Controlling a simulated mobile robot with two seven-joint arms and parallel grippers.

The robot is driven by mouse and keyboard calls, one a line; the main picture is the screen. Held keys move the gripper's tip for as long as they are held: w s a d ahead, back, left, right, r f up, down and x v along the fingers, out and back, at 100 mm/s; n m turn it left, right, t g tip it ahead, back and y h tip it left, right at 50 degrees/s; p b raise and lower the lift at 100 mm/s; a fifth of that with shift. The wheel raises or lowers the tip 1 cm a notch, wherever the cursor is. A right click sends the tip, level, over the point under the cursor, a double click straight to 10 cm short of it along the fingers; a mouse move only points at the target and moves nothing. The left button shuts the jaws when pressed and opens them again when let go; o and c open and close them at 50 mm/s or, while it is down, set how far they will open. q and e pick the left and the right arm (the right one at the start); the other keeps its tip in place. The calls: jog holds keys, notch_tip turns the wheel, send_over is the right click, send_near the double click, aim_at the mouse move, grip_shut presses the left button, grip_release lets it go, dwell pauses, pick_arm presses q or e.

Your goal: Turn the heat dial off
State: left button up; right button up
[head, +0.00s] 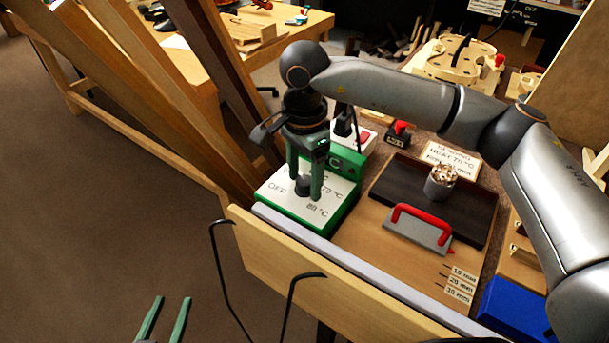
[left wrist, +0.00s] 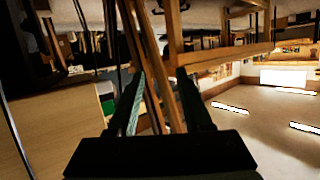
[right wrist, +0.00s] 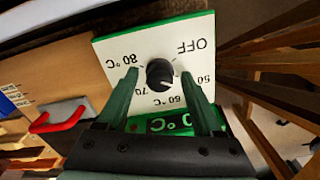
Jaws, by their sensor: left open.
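The heat dial is a round black knob (right wrist: 160,74) on the white top of a green-edged box (head: 335,212). The face is marked OFF, 50, 60, 70 and 80 °C around the knob. I cannot clearly tell which mark the knob points to. My right gripper (head: 304,192) points down over the box. In the right wrist view its fingers (right wrist: 160,78) are open, one on each side of the knob, with slim gaps visible. The knob (head: 303,187) shows between the fingers in the head view. My left gripper (head: 165,310) is open and empty, low at the left, away from the box.
Right of the box are a dark plate (head: 390,186), a grey block with a red handle (head: 418,229) and a metal cup (head: 440,183). A red switch (head: 364,138) stands behind the box. Wooden boards lean at the left. Black hooks (head: 300,285) stick out at the front edge.

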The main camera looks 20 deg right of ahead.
aim_at(304, 180)
jog(key=shift+r, duration=0.35)
pick_arm(q)
jog(key=s+f+n+g+p, duration=0.1)
jog(key=s+f+g+p, duration=0.1)
jog(key=s+f+g, duration=0.3)
notch_tip(304, 180, down, 4)
jog(key=shift+s+d+f+y, duration=0.25)
jog(key=shift+s+y, duration=0.15)
jog(key=shift+s, duration=0.3)
pick_arm(e)
notch_tip(304, 180, up, 12)
jog(key=shift+f, duration=0.1)
pick_arm(q)
jog(key=shift+a, duration=0.1)
